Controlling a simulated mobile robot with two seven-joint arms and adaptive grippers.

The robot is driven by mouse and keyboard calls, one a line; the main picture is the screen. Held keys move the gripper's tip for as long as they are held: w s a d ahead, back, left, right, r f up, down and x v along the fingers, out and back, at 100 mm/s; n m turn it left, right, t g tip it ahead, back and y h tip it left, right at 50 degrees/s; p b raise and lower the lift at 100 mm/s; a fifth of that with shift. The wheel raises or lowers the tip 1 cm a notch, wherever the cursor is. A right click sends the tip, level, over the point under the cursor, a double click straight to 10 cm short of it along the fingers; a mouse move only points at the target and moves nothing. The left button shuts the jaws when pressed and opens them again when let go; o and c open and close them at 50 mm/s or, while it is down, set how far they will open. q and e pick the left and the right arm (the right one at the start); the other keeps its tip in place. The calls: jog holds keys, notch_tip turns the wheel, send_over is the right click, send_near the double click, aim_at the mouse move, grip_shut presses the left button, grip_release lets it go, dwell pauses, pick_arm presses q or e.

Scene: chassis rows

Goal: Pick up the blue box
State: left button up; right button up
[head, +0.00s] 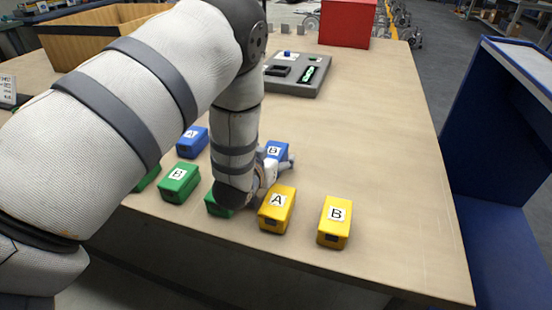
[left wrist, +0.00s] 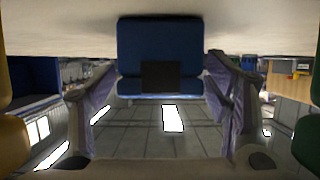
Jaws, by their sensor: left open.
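A blue box (head: 277,149) with a white letter label stands on the table, partly hidden behind my left forearm and hand. Another blue box (head: 192,142), labelled A, stands to its left. My left gripper (head: 275,165) is low at the table, mostly hidden by its own arm, right at the blue box. In the left wrist view, a blue box (left wrist: 160,45) with a dark square on its face sits between the two spread fingers (left wrist: 152,92). The fingers are open, and I cannot tell whether they touch it. My right gripper is not in view.
Yellow boxes A (head: 277,209) and B (head: 335,222) stand close in front and right. Green boxes (head: 179,182) stand to the left, one partly behind my wrist. A grey device (head: 297,75), red box (head: 346,23) and wooden crate (head: 92,38) are farther back. The table's right side is clear.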

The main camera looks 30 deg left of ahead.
pick_arm(q)
jog(key=shift+x, duration=0.85)
jog(key=shift+c, duration=0.2)
grip_shut()
jog(key=shift+r, duration=0.1)
